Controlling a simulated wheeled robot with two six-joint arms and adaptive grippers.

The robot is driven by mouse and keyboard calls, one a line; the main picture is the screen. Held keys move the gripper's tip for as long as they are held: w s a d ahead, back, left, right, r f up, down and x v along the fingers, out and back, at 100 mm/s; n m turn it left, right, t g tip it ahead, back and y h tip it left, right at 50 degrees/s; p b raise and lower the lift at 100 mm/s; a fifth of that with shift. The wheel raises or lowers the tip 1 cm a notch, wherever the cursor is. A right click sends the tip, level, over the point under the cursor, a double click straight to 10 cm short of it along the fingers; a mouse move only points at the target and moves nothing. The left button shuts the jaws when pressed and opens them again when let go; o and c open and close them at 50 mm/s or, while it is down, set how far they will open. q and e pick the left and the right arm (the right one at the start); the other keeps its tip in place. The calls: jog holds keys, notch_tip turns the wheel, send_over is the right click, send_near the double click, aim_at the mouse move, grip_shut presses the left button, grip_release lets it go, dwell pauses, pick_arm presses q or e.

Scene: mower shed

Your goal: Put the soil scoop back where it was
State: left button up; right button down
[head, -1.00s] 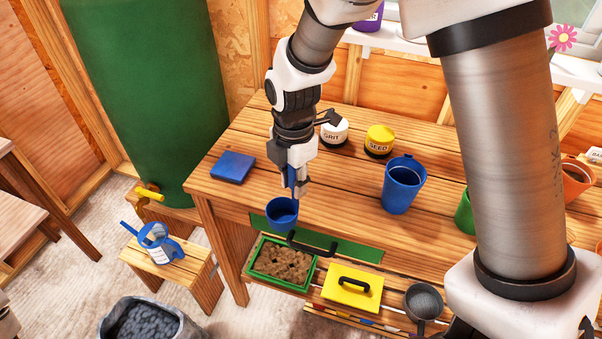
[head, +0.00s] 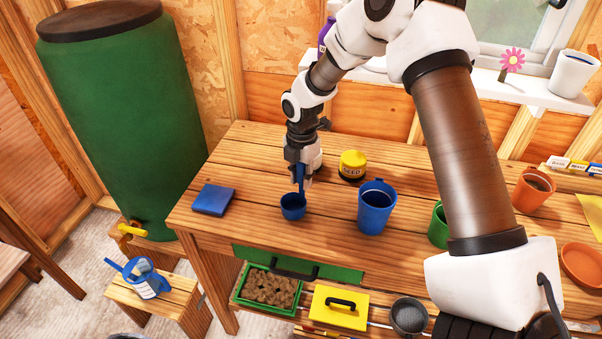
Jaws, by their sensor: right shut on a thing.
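The soil scoop (head: 293,207) is a blue round cup with an upright blue handle. My right gripper (head: 301,180) is shut on the handle from above. The cup hangs upright at the bench top, left of the large blue pot; I cannot tell whether it touches the boards. The wooden bench (head: 240,168) spreads below and around it. My left gripper is not in view.
A blue flat box (head: 213,200) lies left of the scoop. The blue pot (head: 375,207) and yellow seed tin (head: 352,165) stand to its right. A green drawer front (head: 340,273) with a dark handle is below the bench edge. Bare boards lie between box and scoop.

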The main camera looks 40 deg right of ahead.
jog(key=shift+w+d+f, duration=0.1)
jog(key=shift+w+f, duration=0.1)
jog(key=shift+w, duration=0.05)
jog(key=c, duration=0.9)
grip_release()
jog(key=shift+s, duration=0.15)
jog(key=shift+c, duration=0.2)
notch_tip(320, 180, up, 12)
jog(key=shift+r+b, duration=0.15)
jog(key=shift+b, duration=0.65)
